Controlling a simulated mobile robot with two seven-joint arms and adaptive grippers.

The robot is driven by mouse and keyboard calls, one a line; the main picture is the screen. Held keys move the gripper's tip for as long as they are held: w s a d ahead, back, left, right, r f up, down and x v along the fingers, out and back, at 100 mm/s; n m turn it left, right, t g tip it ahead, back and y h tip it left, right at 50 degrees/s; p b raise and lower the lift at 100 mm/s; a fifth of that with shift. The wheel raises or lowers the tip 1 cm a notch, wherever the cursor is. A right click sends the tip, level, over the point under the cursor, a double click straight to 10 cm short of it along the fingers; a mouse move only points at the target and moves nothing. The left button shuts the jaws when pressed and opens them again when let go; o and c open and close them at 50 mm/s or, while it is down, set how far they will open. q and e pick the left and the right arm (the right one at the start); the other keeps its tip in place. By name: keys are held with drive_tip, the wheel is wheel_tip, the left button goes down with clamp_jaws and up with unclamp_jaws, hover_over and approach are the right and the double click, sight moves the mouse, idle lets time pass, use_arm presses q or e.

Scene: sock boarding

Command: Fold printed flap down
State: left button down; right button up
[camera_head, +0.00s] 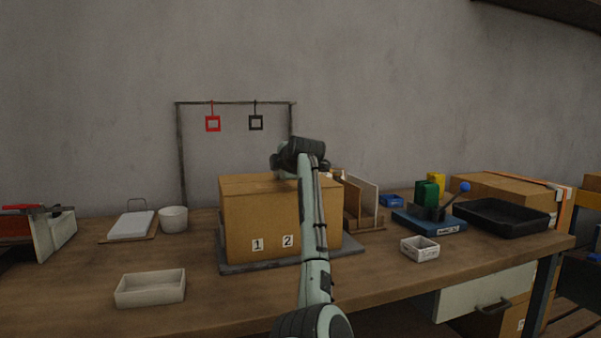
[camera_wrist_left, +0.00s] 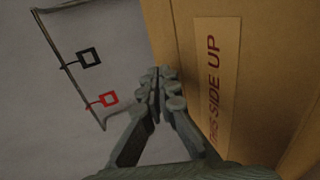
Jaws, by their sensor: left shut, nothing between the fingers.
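The cardboard box (camera_head: 270,225) stands on a dark base plate (camera_head: 235,267) in the middle of the bench, with labels 1 and 2 on its front. Its top (camera_head: 248,184) looks closed and roughly level in the head view. In the left wrist view, a printed panel (camera_wrist_left: 216,80) reading "THIS SIDE UP" fills much of the right side. My left gripper is shut and empty, its fingertips (camera_wrist_left: 164,88) in front of the cardboard beside the print; contact cannot be told. In the head view my left arm reaches over the box and hides part of it. My right gripper is not in view.
A rack (camera_head: 235,102) with red and black square frames stands behind the box. Upright boards (camera_head: 362,200) stand close on its right. A light tray (camera_head: 150,289) is at front left and a small crate (camera_head: 420,248) at right. The bench between tray and box is clear.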

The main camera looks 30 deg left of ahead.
use_arm(q)
drive_tip(key=shift+r, duration=0.15)
drive_tip(key=shift+r+p, duration=0.7)
drive_tip(key=shift+p, duration=0.05)
drive_tip(key=v, duration=1.2)
